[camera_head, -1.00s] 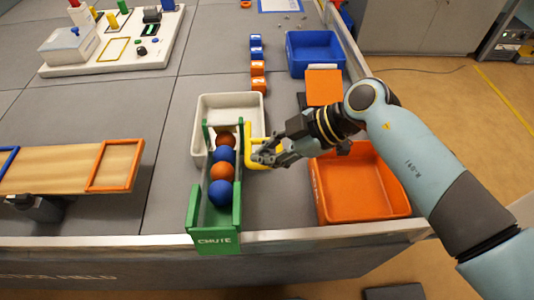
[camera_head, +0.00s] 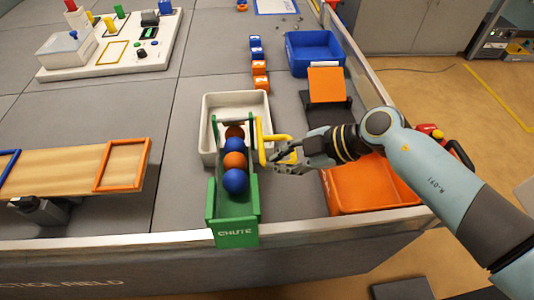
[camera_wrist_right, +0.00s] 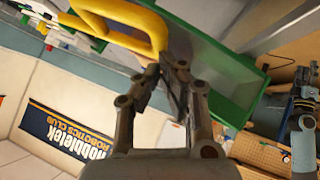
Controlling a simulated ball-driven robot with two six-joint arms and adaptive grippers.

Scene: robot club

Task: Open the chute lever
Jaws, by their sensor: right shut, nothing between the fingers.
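The green chute (camera_head: 234,205) stands on the table with orange and blue balls (camera_head: 235,160) lined up in its channel. The yellow lever handle (camera_head: 262,145) sticks out on the chute's right side, near its far end. It is a looped bar and shows large at the top of the wrist view (camera_wrist_right: 130,30). My right gripper (camera_head: 278,165) is beside the lever, with its fingertips (camera_wrist_right: 166,68) close to the yellow bar. It is shut and holds nothing; whether it touches the bar I cannot tell. My left gripper is out of view.
A white tray (camera_head: 206,105) lies at the chute's far end. An orange bin (camera_head: 372,195) is right of the chute, under my right arm. A blue bin (camera_head: 314,50) and several small blocks (camera_head: 259,68) are farther back. A wooden ramp (camera_head: 75,175) is at left.

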